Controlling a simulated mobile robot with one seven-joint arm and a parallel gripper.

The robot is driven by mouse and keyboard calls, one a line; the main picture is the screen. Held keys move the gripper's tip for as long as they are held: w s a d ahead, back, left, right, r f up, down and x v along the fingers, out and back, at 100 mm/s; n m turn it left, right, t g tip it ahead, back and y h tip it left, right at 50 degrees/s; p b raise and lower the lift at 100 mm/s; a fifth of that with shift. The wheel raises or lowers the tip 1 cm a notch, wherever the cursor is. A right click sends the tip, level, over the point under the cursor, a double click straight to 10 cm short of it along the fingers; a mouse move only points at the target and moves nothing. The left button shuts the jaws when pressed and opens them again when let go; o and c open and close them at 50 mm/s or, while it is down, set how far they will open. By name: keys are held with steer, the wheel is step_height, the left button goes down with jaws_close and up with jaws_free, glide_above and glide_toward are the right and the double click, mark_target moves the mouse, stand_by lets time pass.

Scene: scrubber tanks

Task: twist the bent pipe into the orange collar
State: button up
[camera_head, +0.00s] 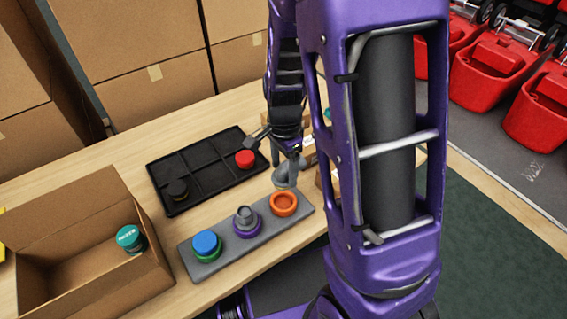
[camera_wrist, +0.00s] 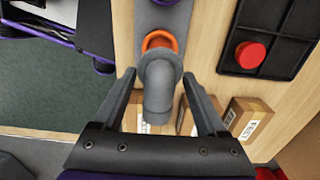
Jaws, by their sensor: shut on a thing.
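The bent pipe (camera_head: 287,175) is a grey elbow held by my gripper (camera_head: 284,150). In the wrist view the bent pipe (camera_wrist: 160,88) lies between the two fingers of my gripper (camera_wrist: 158,78). The orange collar (camera_head: 284,210) sits at the right end of a grey plate on the table. In the head view its opening looks empty, with the pipe just above and behind it. In the wrist view the pipe covers the near part of the orange collar (camera_wrist: 160,38), so I cannot tell the exact gap.
The grey plate (camera_head: 212,266) also bears a blue cap (camera_head: 205,243) on a green collar and a grey fitting (camera_head: 245,218) in a purple collar. A black tray (camera_head: 205,168) holds red and black caps. An open carton (camera_head: 90,205) holds a teal cap. Small boxes (camera_wrist: 232,122) stand near my gripper.

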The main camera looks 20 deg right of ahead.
mark_target(284, 181)
steer(key=shift+f+b, duration=2.3)
steer(key=shift+f, duration=0.7)
steer(key=shift+f+b, duration=0.3)
steer(key=shift+b, duration=0.05)
steer(key=shift+f, duration=0.4)
steer(key=shift+f+b, duration=0.5)
steer(key=shift+f, duration=0.2)
steer(key=shift+r+m+p, duration=0.1)
steer(key=shift+m+p, duration=1)
steer(key=shift+m, duration=0.1)
steer(key=shift+m, duration=0.3)
steer(key=shift+s+m+p, duration=0.1)
steer(key=shift+m+p, duration=1.6)
stand_by(0.4)
